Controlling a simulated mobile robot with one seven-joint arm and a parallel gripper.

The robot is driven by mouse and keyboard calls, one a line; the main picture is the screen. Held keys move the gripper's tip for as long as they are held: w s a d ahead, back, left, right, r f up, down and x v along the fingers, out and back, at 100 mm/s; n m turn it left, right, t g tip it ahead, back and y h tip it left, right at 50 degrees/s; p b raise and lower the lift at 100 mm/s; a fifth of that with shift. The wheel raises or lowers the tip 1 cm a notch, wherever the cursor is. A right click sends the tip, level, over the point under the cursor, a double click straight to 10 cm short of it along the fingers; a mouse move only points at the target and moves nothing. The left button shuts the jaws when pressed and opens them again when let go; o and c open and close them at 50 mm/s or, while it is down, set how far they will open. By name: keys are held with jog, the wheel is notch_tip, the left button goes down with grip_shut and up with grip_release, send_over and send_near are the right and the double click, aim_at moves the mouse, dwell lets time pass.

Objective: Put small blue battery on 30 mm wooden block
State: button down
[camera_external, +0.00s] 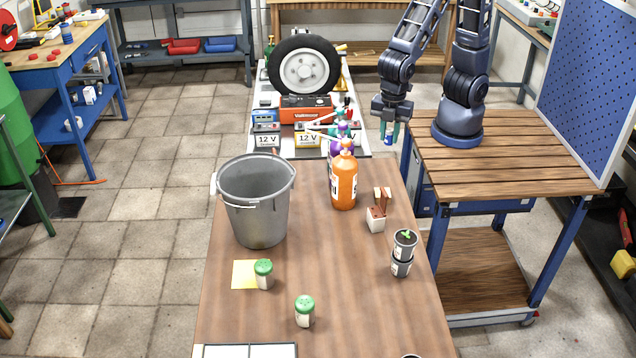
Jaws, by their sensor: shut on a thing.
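My gripper (389,136) hangs from the dark arm at the upper middle right, pointing down with its teal fingers. It is shut on a small blue thing, which looks like the small blue battery (388,140); little of it shows between the fingers. It is in the air near the gap between the brown table and the slatted bench. I cannot make out the 30 mm wooden block for sure. Small reddish-brown pieces (377,211) stand on or in a white holder on the table, below my gripper in the picture.
The slatted bench top (510,160) is mostly clear.

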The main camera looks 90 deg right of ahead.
notch_tip(320, 180, down, 18)
dwell(0.7)
jog(key=shift+f, duration=0.1)
jog(key=c, duration=1.2)
grip_release()
notch_tip(320, 180, up, 12)
jog(key=shift+d+r, duration=0.1)
jog(key=shift+r, duration=0.15)
